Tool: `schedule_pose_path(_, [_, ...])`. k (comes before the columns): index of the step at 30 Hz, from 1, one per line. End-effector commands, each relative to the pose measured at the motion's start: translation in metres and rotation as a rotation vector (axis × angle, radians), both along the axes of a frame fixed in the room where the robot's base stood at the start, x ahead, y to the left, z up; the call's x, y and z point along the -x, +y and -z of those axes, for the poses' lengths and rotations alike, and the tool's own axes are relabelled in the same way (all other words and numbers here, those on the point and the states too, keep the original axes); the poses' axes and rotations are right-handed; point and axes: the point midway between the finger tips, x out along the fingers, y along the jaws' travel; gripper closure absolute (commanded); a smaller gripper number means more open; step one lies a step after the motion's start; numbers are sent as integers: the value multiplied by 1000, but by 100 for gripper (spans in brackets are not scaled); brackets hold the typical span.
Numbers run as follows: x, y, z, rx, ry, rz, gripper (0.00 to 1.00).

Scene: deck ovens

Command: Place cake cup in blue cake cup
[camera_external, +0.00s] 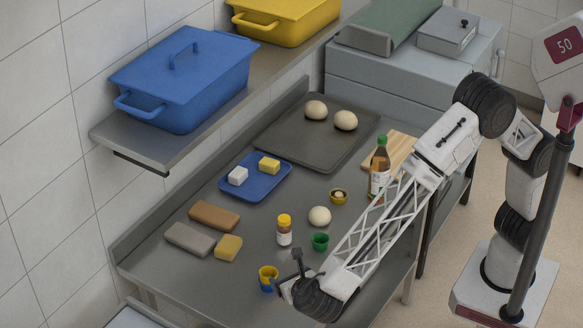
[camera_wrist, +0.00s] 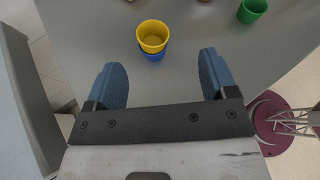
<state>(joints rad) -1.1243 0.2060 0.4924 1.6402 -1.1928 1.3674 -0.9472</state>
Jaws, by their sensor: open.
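A yellow cup (camera_wrist: 152,33) sits in the blue cup (camera_wrist: 153,57) ahead of my gripper (camera_wrist: 162,72) in the wrist view. Only the blue cup's lower part shows beneath the yellow one. In the external view the yellow cup (camera_external: 268,271) and blue cup (camera_external: 267,286) stand near the table's front edge, just left of my gripper (camera_external: 283,284). My gripper is open, with nothing between its two blue fingers. The cups are beyond the fingertips and apart from them. A green cup (camera_external: 320,242) stands farther back and also shows in the wrist view (camera_wrist: 251,11).
Sponge-like blocks (camera_external: 214,215) lie left. A blue tray (camera_external: 281,190) and dark baking tray (camera_external: 270,135) lie farther back. Bare steel surrounds the stacked cups.

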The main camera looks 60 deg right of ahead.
Motion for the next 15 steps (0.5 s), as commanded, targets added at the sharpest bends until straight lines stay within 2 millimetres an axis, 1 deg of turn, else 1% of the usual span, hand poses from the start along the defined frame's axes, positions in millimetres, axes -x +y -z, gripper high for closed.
schedule_pose_path(5, [-21,-49,-20,-87,12,105,21])
schedule_pose_path(10, [-42,-115,-43,-206,20,251,21])
schedule_pose_path(11, [-44,-127,-47,-228,23,278,21])
schedule_pose_path(12, [-48,-144,-52,-259,22,317,21])
schedule_pose_path(14, [-52,-169,-62,-307,21,373,21])
schedule_pose_path(15, [-53,-185,-67,-337,20,410,21])
